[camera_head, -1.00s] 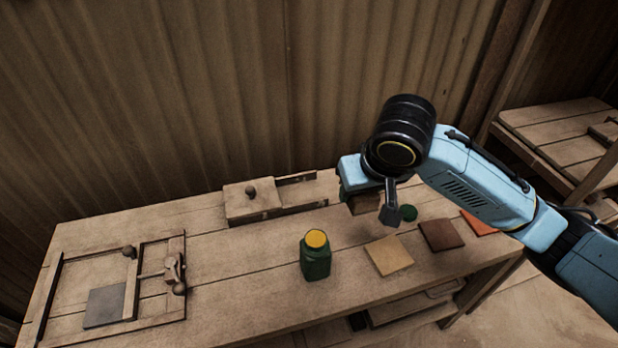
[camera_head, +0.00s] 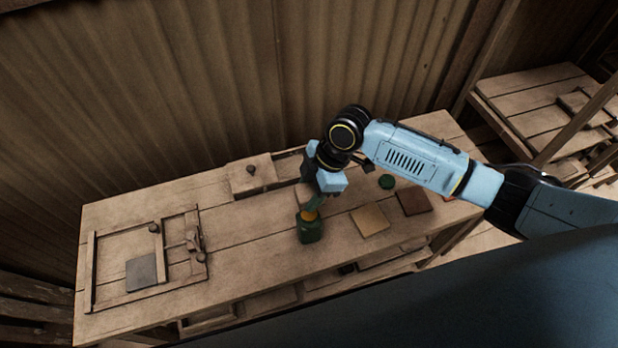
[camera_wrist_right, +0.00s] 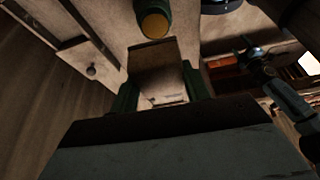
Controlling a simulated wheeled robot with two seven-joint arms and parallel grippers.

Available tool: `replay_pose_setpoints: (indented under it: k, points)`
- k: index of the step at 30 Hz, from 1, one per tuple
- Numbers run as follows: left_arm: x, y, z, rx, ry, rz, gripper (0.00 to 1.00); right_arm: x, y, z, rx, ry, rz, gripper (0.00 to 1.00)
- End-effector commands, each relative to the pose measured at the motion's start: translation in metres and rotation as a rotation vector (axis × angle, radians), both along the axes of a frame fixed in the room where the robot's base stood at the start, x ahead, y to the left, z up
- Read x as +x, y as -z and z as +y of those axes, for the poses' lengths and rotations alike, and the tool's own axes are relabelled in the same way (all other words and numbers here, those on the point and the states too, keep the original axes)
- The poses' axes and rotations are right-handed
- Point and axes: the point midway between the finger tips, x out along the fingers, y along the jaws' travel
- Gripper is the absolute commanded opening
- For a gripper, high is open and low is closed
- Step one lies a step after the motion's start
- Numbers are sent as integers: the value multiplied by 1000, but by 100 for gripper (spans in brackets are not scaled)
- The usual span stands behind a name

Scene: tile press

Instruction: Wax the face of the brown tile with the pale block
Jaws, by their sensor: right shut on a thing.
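The brown tile (camera_head: 413,201) lies flat on the bench, right of the tan tile. My right gripper (camera_head: 312,198) is left of it, above the bench and close behind the green jar. It is shut on the pale block (camera_head: 303,192), which my arm partly hides. In the right wrist view the pale block (camera_wrist_right: 152,62) shows between the green fingers (camera_wrist_right: 157,90). What looks like my left gripper (camera_wrist_right: 250,50) shows small and dark at the right of that view; its jaws are unclear.
The green jar (camera_head: 310,232) with a yellow top stands close to the right gripper. A tan tile (camera_head: 370,220), a green round lid (camera_head: 386,181) and a knobbed wooden box (camera_head: 251,174) are on the bench. A wooden frame with a grey tile (camera_head: 141,272) is at left.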

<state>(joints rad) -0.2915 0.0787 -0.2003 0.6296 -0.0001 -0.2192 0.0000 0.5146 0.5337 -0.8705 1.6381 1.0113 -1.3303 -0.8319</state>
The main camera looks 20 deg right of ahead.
Motion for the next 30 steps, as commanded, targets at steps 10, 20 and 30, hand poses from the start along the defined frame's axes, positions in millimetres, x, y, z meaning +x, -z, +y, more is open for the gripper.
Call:
replay_pose_setpoints:
  k: [10,20,30]
  points:
    - [-10,11,1,3,0,17,66,-2,15,2,0,-42,-1,29]
    - [-13,47,2,3,0,22,66,-1,49,2,-1,-40,-2,29]
    - [-13,61,2,4,0,22,66,-1,62,1,-1,-40,-3,29]
